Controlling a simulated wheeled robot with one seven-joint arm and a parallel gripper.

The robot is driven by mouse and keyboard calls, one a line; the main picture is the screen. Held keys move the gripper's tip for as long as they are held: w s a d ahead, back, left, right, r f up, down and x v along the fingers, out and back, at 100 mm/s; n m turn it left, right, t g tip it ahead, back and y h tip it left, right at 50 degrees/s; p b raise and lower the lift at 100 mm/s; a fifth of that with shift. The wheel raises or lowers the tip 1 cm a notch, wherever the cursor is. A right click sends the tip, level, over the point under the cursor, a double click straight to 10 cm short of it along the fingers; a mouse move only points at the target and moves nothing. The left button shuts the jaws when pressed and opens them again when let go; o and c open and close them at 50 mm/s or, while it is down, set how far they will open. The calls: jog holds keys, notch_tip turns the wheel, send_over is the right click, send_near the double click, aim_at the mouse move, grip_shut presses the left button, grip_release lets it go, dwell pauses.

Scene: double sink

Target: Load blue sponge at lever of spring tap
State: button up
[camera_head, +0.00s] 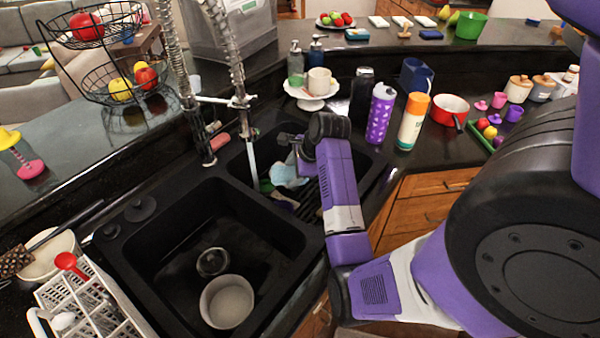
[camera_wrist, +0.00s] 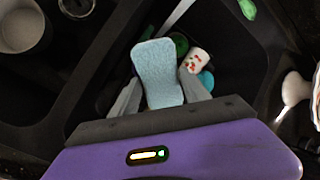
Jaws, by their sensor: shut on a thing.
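The light blue sponge (camera_wrist: 157,70) stands up between the two fingers of my gripper (camera_wrist: 159,96) in the wrist view. My gripper is shut on it. In the head view the pale blue sponge (camera_head: 286,173) shows over the right sink basin, partly covered by my arm. The spring tap (camera_head: 185,85) stands behind the sinks, to the left of my gripper in the head view.
Several items lie in the right basin below my gripper, including a white patterned one (camera_wrist: 196,62). A white dish rack (camera_head: 95,300) stands front left. A purple bottle (camera_head: 380,113) and orange-capped bottle (camera_head: 412,120) stand right of the sink.

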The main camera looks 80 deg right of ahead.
aim_at(288, 170)
jog(key=w+d+f+b, duration=0.1)
jog(key=w+d, duration=0.3)
jog(key=w, duration=0.5)
jog(key=shift+w+d+f, duration=0.25)
jog(key=shift+f, duration=0.3)
dwell(0.5)
jog(key=shift+s+a+p, duration=0.15)
jog(key=shift+s+a, duration=0.4)
jog(key=shift+s, duration=0.65)
jog(key=shift+s+a+p, duration=0.2)
jog(key=shift+s+a, duration=0.4)
jog(key=shift+s, duration=0.65)
jog(key=shift+s+a+p, duration=0.15)
jog(key=shift+s+a, duration=0.4)
jog(key=shift+s, duration=0.65)
jog(key=shift+s+a+r, duration=0.35)
jog(key=shift+s+r, duration=0.3)
jog(key=shift+s, duration=0.1)
jog(key=shift+s+a+r, duration=0.35)
jog(key=shift+s+r, duration=0.35)
jog(key=shift+s, duration=0.05)
jog(key=shift+s+a+r, duration=0.35)
jog(key=shift+s+r, duration=0.3)
jog(key=shift+s, duration=0.1)
